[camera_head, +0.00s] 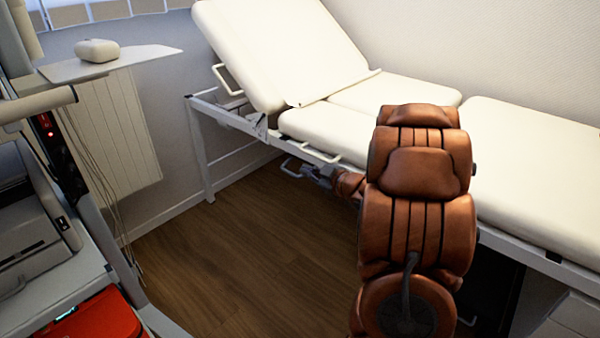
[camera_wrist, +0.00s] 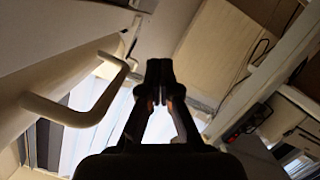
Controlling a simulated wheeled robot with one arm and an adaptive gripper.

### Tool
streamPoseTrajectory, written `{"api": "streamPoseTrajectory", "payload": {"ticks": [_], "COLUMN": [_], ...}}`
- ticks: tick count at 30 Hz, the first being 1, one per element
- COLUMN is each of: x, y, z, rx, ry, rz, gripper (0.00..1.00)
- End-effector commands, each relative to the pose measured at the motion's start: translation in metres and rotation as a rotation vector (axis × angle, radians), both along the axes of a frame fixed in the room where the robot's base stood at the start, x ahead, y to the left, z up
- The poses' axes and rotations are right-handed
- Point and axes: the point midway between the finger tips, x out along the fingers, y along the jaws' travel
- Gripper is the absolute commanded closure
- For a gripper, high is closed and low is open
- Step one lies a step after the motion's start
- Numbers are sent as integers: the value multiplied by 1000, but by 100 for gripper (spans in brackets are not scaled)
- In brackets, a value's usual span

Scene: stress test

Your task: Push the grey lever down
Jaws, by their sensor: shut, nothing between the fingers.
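My gripper is low beside the bed frame, partly hidden behind my own arm. In the wrist view my gripper (camera_wrist: 159,72) is shut and empty, its fingertips together. A pale bent loop (camera_wrist: 85,116) shows left of the fingers there, apart from them; I cannot tell whether it is the same lever. Contact between gripper and lever cannot be made out in the head view.
The bed's cushions (camera_head: 410,88) and its metal frame (camera_head: 232,122) run along the wall; another loop handle (camera_head: 222,80) sits by the raised backrest. A medical cart (camera_head: 50,300) with a red case (camera_head: 98,318) stands at left. The wooden floor (camera_head: 235,255) between is clear.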

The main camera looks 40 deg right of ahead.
Motion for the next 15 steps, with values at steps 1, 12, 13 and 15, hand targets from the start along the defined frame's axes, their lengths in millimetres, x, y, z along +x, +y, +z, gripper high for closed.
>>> {"api": "streamPoseTrajectory", "payload": {"ticks": [1, 12, 13, 15], "x": [6, 59, 64, 75], "y": [2, 8, 9, 10], "z": [-2, -17, -18, -20], "rx": [0, 1, 1, 0], "ry": [-2, 0, 0, -1], "rz": [3, 4, 4, 4], "gripper": [100, 100, 100, 100]}}
